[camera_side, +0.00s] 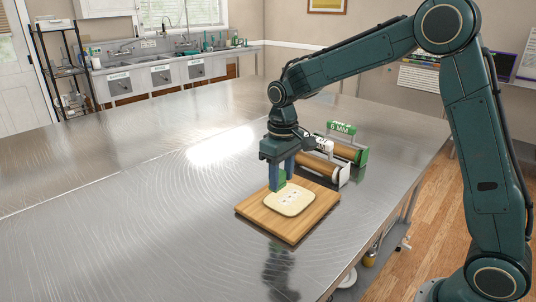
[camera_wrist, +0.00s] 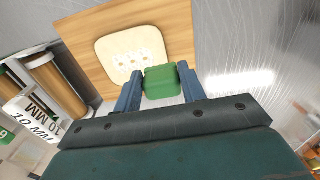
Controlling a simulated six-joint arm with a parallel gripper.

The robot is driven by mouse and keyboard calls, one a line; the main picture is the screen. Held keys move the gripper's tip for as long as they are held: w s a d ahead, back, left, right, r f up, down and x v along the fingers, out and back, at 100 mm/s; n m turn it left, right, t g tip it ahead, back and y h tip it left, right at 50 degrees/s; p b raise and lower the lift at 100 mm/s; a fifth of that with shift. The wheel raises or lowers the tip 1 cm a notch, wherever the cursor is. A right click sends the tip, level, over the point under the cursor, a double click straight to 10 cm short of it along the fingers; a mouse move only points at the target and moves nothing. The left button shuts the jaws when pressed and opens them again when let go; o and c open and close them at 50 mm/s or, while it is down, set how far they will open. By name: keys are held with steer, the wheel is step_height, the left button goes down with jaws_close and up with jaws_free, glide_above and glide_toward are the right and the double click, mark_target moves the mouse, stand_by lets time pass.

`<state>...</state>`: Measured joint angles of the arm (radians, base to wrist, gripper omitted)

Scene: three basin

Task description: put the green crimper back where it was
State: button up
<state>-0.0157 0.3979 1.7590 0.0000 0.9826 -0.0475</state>
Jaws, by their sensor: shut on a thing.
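My gripper (camera_side: 279,176) is shut on the green crimper (camera_side: 282,180), a small green block. In the wrist view the crimper (camera_wrist: 162,82) sits between the two blue fingers of my gripper (camera_wrist: 160,88). It is at the edge of a pale, rounded dough slab (camera_side: 290,200) with a few small marks in its middle. The slab also shows in the wrist view (camera_wrist: 128,50) and lies on a wooden board (camera_side: 258,212). I cannot tell whether the crimper touches the slab or board.
Behind the board stand two brown rollers on holders, one white (camera_side: 344,175) and one green marked 6 MM (camera_side: 342,129). In the wrist view the white holder (camera_wrist: 35,118) reads 10 MM. The metal table (camera_side: 130,220) is clear to the left.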

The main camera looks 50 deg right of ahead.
steer(key=shift+w+a+r, duration=0.35)
steer(key=shift+a+r, duration=0.05)
steer(key=shift+a, duration=0.05)
steer(key=w+a+r, duration=0.4)
steer(key=a+r, duration=0.7)
steer(key=a, duration=0.3)
steer(key=shift+m, duration=0.4)
steer(key=f, duration=1.6)
steer(key=shift+d+f, duration=0.15)
steer(key=shift+d, duration=0.15)
steer(key=shift+f, duration=2.1)
steer(key=shift+f, duration=0.1)
steer(key=o, duration=1)
steer(key=shift+o, duration=0.2)
